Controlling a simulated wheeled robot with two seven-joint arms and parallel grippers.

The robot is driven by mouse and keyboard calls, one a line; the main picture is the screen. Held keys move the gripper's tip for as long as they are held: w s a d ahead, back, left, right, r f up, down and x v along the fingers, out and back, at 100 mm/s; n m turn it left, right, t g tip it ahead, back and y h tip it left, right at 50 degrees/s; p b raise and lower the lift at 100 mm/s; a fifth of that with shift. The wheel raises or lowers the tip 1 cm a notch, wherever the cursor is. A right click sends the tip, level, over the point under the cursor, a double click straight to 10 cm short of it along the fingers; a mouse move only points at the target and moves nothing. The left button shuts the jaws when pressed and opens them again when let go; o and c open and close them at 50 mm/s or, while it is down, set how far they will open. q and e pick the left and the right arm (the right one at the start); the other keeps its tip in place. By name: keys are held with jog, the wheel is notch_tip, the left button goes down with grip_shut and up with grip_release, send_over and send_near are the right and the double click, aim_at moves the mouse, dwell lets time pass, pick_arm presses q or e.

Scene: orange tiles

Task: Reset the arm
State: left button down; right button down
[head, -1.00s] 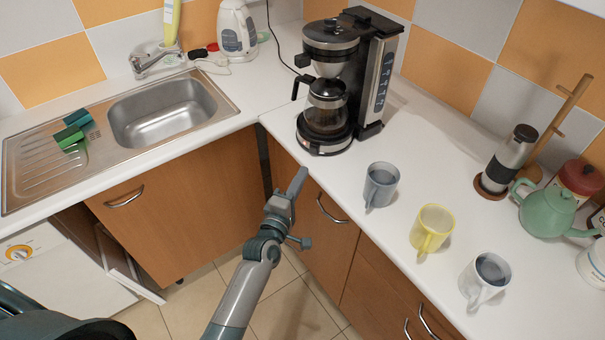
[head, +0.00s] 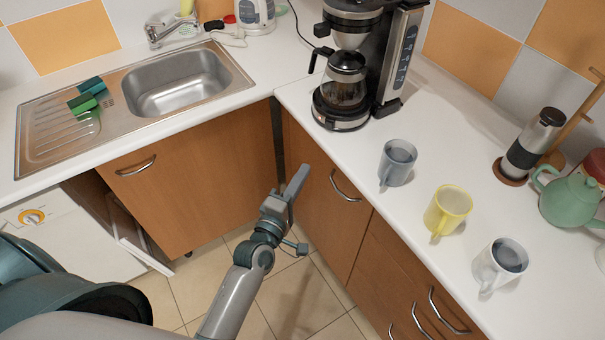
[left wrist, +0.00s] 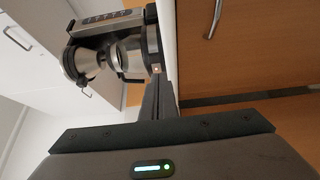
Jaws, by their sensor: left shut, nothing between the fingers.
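My left gripper (head: 297,182) is shut and empty in the head view. It hangs in the air in front of the wooden cabinet doors, below the counter edge, pointing up and slightly right. In the left wrist view its closed fingers (left wrist: 160,98) point toward the counter edge and the coffee maker (left wrist: 115,45). The gripper touches nothing that I can see. My right gripper does not show in either view.
The coffee maker (head: 352,75) stands at the counter corner. A grey mug (head: 397,163), a yellow mug (head: 447,210) and a white mug (head: 499,265) stand along the right counter (head: 440,130). The sink (head: 178,83) is at left. A cabinet door (head: 135,235) stands open below.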

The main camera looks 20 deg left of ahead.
pick_arm(q)
jog(key=s+f+m+g, duration=0.3)
jog(key=s+f, duration=0.2)
jog(key=f, duration=0.8)
jog(key=s+d+f+m+g+b, duration=0.1)
jog(key=s+f+m+g, duration=0.25)
jog(key=f, duration=0.85)
jog(key=s+f+m+g, duration=0.25)
jog(key=s+f, duration=0.35)
jog(key=f, duration=0.7)
jog(key=s+a+f+m+g, duration=0.2)
jog(key=s+f, duration=0.5)
jog(key=s, duration=0.4)
jog(key=s+a+f+m+g+y, duration=0.1)
jog(key=s+a+f+m+g, duration=0.2)
jog(key=s, duration=0.9)
jog(key=s+a+f+m+g, duration=0.2)
jog(key=s+f+m, duration=0.3)
jog(key=s+f, duration=0.6)
jog(key=shift+s+a+m+g+y+b, duration=0.35)
jog(key=shift+s+g+b, duration=0.1)
jog(key=shift+s+g, duration=0.25)
jog(key=shift+r, duration=0.1)
